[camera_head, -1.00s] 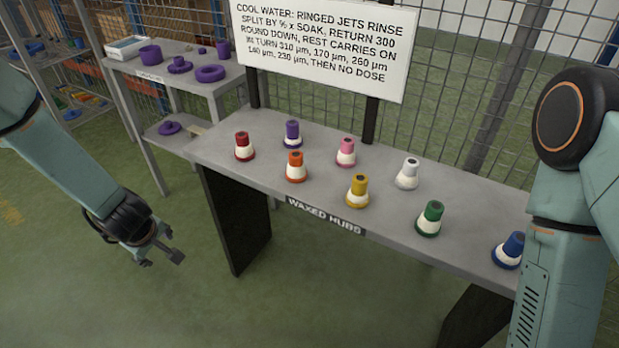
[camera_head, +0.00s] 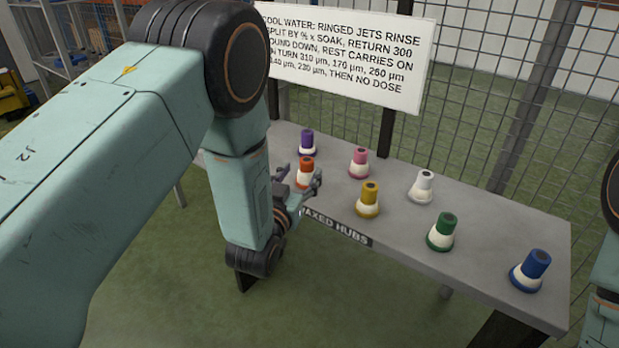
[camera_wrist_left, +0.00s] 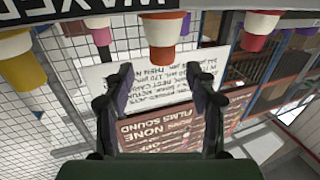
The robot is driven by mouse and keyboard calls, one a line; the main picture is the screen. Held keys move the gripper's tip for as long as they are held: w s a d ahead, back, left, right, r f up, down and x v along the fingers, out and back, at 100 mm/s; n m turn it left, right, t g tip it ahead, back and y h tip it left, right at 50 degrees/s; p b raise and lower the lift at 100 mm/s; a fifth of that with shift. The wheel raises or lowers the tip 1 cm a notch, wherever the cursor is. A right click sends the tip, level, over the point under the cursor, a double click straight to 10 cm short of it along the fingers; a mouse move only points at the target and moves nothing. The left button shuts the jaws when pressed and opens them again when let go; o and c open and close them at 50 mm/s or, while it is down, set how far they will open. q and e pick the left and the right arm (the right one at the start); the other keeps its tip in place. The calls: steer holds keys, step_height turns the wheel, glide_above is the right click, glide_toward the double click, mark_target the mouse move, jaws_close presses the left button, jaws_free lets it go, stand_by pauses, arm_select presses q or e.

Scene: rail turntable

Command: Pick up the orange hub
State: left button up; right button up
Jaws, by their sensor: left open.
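The orange hub (camera_head: 306,166) stands upright on the grey table near its front edge, with a pale band above its orange base. My left gripper (camera_head: 299,180) is open, with its fingers at either side of the hub as seen in the head view. In the left wrist view, which is upside down, the orange hub (camera_wrist_left: 158,38) appears at the top centre, between the lines of the two open fingers (camera_wrist_left: 160,90). I cannot tell whether they touch it. My right gripper is out of view.
On the table (camera_head: 490,220) stand purple (camera_head: 307,143), pink (camera_head: 358,163), yellow (camera_head: 369,199), white (camera_head: 421,187), green (camera_head: 442,232) and blue (camera_head: 530,271) hubs. A red hub (camera_wrist_left: 258,32) shows in the wrist view. A sign (camera_head: 345,55) and mesh fence stand behind.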

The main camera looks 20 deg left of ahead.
mark_target(304, 165)
arm_select(q)
steer(key=w, duration=0.2)
steer(key=w+b, duration=0.2)
steer(key=w, duration=0.1)
steer(key=shift+w+a+f, duration=0.1)
steer(key=shift+w+a, duration=0.15)
steer(key=shift+w, duration=0.05)
steer(key=shift+w+d, duration=0.2)
steer(key=shift+w, duration=0.1)
steer(key=shift+a, duration=0.1)
steer(key=c, duration=0.3)
jaws_close()
